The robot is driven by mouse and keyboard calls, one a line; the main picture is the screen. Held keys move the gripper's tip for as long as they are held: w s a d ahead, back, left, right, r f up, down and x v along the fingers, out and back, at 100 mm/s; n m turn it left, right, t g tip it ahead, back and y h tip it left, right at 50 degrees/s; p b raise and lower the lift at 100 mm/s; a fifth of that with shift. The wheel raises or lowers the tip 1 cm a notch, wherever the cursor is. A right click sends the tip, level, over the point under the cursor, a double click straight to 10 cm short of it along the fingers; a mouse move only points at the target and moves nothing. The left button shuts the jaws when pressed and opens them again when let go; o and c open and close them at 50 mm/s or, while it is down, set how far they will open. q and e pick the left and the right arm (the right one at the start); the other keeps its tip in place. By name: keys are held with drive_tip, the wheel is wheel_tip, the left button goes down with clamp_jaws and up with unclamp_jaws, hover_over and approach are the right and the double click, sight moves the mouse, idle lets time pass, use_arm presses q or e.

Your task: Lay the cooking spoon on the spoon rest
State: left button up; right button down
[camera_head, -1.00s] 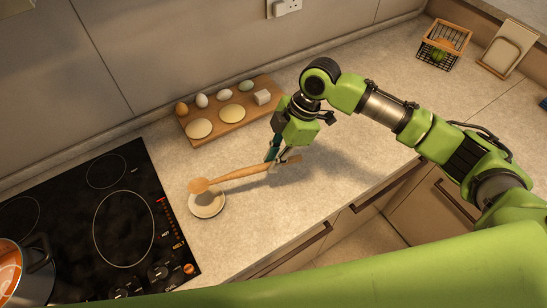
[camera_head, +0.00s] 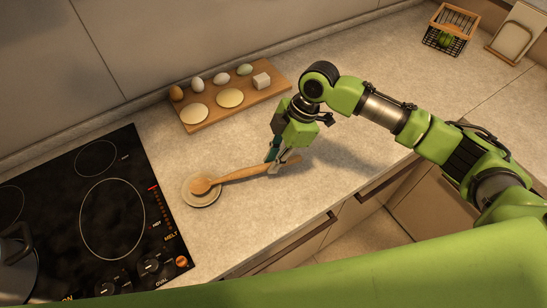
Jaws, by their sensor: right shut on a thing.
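The wooden cooking spoon (camera_head: 238,175) lies roughly level, its bowl end over the round, pale spoon rest (camera_head: 206,200). I cannot tell whether the bowl touches the rest or hovers just above it. The rest stands on the counter right of the cooktop. My right gripper (camera_head: 275,163) is shut on the spoon's handle near its right end; the fingers are low, close to the counter. My left gripper is not in view.
A wooden board (camera_head: 235,105) with eggs, flat round pieces and a white block lies behind. The black cooktop (camera_head: 85,215) with a pot (camera_head: 18,262) is at left. A wire basket (camera_head: 447,30) stands far right. The counter between is clear.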

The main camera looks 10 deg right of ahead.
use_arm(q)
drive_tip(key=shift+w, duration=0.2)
use_arm(e)
drive_tip(key=c, duration=1.9)
unclamp_jaws()
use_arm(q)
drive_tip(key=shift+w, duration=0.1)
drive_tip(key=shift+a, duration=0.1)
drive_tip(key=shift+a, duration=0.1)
use_arm(e)
drive_tip(key=shift+r, duration=0.15)
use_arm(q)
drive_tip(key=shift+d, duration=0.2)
use_arm(e)
drive_tip(key=v, duration=1.1)
drive_tip(key=shift+d+r, duration=0.25)
drive_tip(key=shift+r, duration=0.05)
